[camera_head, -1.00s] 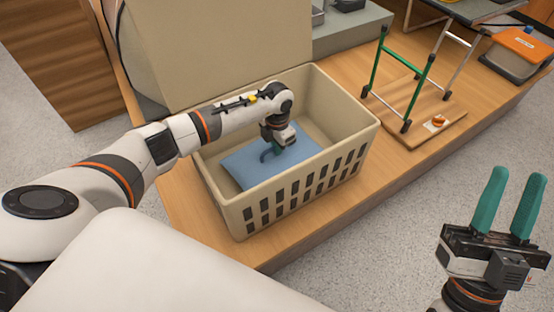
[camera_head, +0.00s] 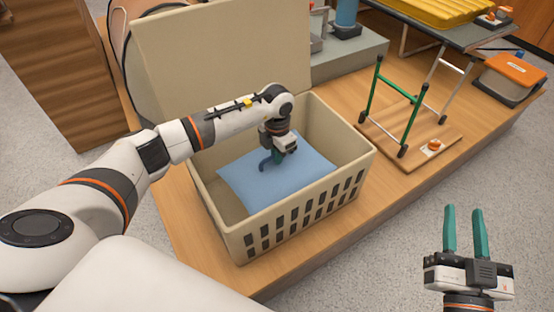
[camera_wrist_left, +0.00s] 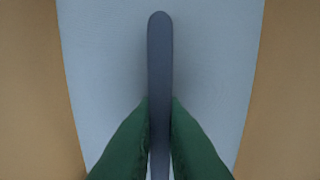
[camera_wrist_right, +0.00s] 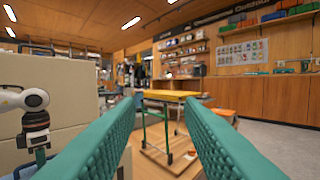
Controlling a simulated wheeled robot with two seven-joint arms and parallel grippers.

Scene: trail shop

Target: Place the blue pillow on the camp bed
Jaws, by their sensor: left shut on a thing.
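The blue pillow (camera_head: 285,185) is inside the beige crate (camera_head: 300,215), a dark blue strap standing up from its top. My left gripper (camera_head: 273,160) reaches into the crate from above and is shut on that strap; the left wrist view shows the strap (camera_wrist_left: 160,70) between its green fingers, over the pillow (camera_wrist_left: 100,60). Whether the pillow clears the crate floor is hard to tell. A grey-topped stand with metal legs carries a yellow ribbed pad (camera_head: 435,10) at the top right, probably the camp bed. My right gripper (camera_head: 464,210) is open and empty, over the floor.
The crate's raised lid (camera_head: 225,55) stands behind it. A green and silver frame on a wooden board (camera_head: 425,150) stands right of the crate on the wooden platform (camera_head: 330,245). An orange-lidded box (camera_head: 513,75) is further right. Grey floor in front is clear.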

